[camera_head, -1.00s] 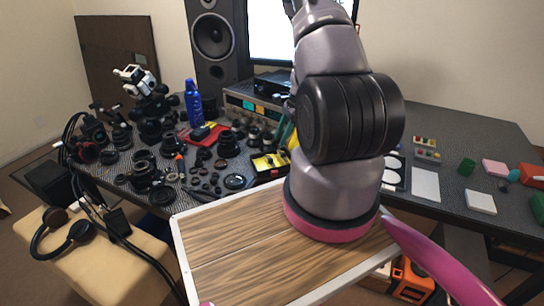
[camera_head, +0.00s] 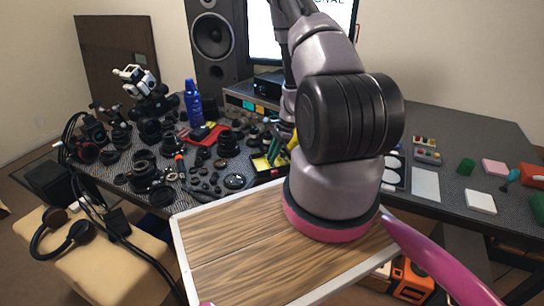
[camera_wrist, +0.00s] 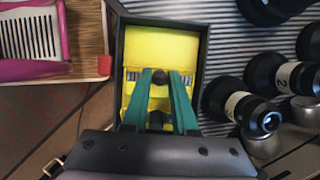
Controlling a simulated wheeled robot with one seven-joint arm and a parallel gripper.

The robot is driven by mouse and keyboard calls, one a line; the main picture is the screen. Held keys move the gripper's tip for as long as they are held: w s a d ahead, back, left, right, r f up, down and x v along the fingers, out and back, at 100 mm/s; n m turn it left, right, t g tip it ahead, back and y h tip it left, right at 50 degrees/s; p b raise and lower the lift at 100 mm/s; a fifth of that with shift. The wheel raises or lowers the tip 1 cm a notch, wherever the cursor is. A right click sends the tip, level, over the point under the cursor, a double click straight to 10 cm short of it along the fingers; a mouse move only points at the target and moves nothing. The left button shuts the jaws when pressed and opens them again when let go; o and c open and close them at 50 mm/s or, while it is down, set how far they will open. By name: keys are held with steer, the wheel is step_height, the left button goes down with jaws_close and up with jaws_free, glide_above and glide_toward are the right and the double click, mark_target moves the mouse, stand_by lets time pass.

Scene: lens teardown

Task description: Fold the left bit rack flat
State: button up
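A yellow case with a dark rim (camera_wrist: 202,52) lies open under my gripper in the wrist view; the yellow case also shows at the table's near edge in the head view (camera_head: 262,164). Small grey bits show at the left (camera_wrist: 132,76) and right (camera_wrist: 187,79) inside it. I cannot tell clearly whether either bit rack stands up or lies flat. My gripper (camera_wrist: 160,73) has two green fingers, apart, reaching over the middle of the case. A dark round knob (camera_wrist: 159,77) shows between the tips; contact cannot be told. The fingers hide part of the yellow interior.
Several black lens parts (camera_wrist: 262,112) stand close right of the case. A wooden-topped tray (camera_head: 225,250) is in front of the table, with a pink-edged comb-like part (camera_wrist: 30,40) at left in the wrist view. A blue bottle (camera_head: 193,103) stands further back.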

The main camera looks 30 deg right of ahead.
jaws_close()
steer(key=shift+a+h, duration=0.2)
steer(key=shift+h, duration=0.1)
steer(key=shift+d, duration=0.1)
steer(key=o, duration=0.6)
jaws_free()
steer(key=v, duration=1)
steer(key=shift+w+r, duration=0.1)
steer(key=shift+r, duration=0.3)
steer(key=shift+r, duration=0.1)
